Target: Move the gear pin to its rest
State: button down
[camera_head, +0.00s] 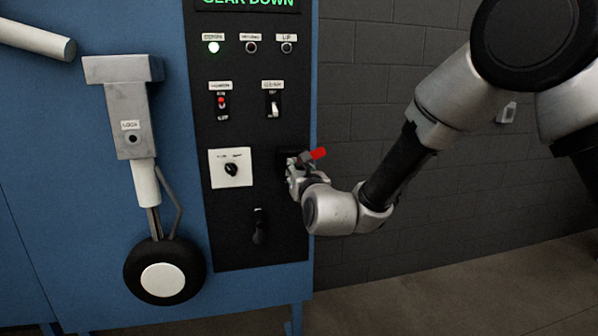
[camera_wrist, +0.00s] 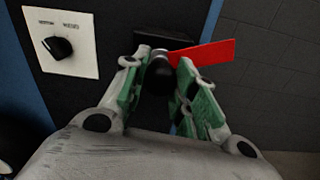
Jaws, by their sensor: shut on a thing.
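The gear pin has a dark round head (camera_wrist: 160,76) and a red flag (camera_wrist: 205,54); the flag also shows in the head view (camera_head: 319,153). My gripper (camera_wrist: 161,64) is shut on the pin's head, with a green-padded finger on each side. In the head view my gripper (camera_head: 297,168) is at the right edge of the black panel. A dark block (camera_wrist: 155,41), which looks like the pin's rest, is on the panel just beyond the pin. The pin's shank is hidden, so I cannot tell whether it is in the block.
The landing-gear leg (camera_head: 135,110), with a dark LOCK hole and a wheel (camera_head: 165,272), is at left. Open space lies right of the cabinet.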

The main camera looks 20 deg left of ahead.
jog(key=shift+w+a+r, duration=0.1)
jog(key=shift+w+r, duration=0.15)
jog(key=shift+w, duration=0.05)
jog(key=c, duration=0.9)
grip_release()
jog(key=shift+a+f, duration=0.1)
jog(key=shift+f, duration=0.1)
jog(key=v, duration=0.7)
jog(key=shift+s, duration=0.1)
